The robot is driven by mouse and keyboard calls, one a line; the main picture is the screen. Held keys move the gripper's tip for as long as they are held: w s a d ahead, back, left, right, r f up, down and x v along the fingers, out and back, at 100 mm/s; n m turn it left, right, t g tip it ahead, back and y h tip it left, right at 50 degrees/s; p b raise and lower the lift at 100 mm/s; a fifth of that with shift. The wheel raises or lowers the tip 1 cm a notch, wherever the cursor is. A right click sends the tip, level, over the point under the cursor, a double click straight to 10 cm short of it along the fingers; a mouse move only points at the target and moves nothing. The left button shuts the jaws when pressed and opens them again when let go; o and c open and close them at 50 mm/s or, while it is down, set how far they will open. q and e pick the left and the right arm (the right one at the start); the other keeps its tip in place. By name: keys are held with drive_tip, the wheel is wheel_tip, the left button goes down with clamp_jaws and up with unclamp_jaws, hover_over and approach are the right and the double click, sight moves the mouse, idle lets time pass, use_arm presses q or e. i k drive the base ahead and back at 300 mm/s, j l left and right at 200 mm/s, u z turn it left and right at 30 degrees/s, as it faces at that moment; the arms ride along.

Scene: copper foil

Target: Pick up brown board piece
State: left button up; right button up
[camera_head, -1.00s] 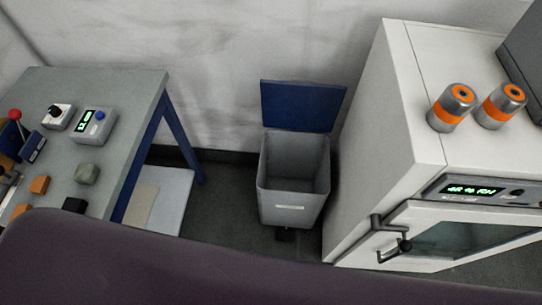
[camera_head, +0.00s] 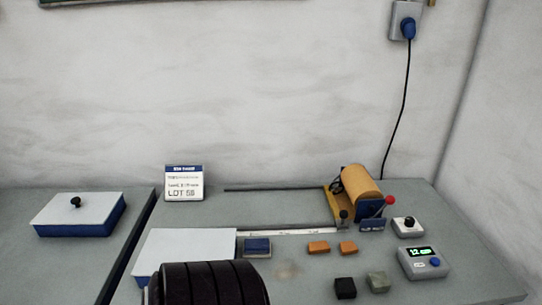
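Two small orange-brown pieces lie side by side on the grey table: a left piece (camera_head: 318,247) and a right piece (camera_head: 348,248). They sit in front of a machine with a copper-coloured roll (camera_head: 362,192). I cannot tell whether either is the brown board piece. A black block (camera_head: 345,288) and a grey-green block (camera_head: 377,282) lie nearer the front.
A white-topped box (camera_head: 186,247) and a small blue block (camera_head: 257,247) are left of the pieces. A lot sign (camera_head: 183,183) stands behind. A display box (camera_head: 422,262) and a knob box (camera_head: 408,227) stand right. A lidded blue box (camera_head: 80,213) is far left.

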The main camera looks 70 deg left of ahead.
sight(315, 247)
drive_tip(key=u, duration=1.8)
drive_tip(key=j+z, duration=0.25)
drive_tip(key=i+z, duration=0.1)
drive_tip(key=z, duration=0.15)
drive_tip(key=j, duration=0.1)
